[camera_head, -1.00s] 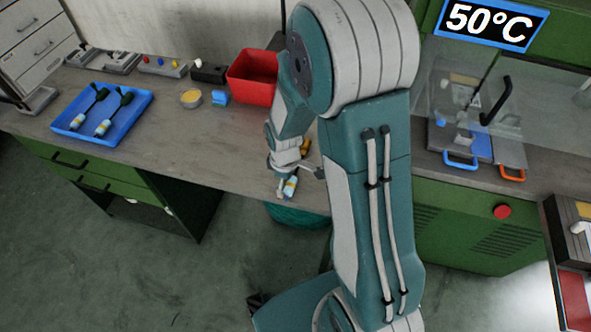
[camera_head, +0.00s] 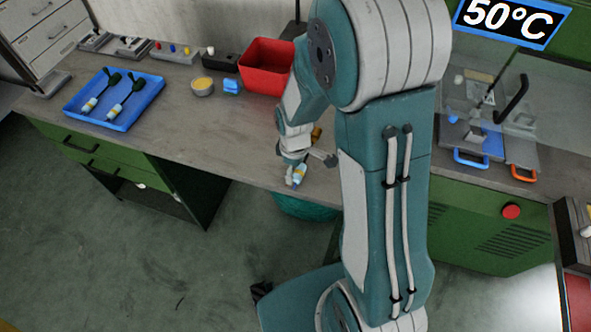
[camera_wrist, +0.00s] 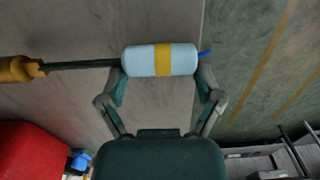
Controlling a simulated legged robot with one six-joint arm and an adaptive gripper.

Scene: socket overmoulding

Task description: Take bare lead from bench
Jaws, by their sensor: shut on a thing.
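My gripper (camera_wrist: 160,85) is shut on the bare lead (camera_wrist: 177,60), with one finger at each end of its light blue cylinder with a yellow band. A thin dark cable runs left from the cylinder to an orange-yellow end piece (camera_wrist: 18,69), and short blue and red tips show at its right. In the head view my gripper (camera_head: 296,172) is low at the front edge of the bench (camera_head: 190,145), with the lead partly hidden by it. I cannot tell whether the lead touches the bench.
A blue tray (camera_head: 70,112) with two dark-ended leads lies at the bench's left. A clear-guarded machine (camera_head: 490,110) is at right. Mid-bench is bare.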

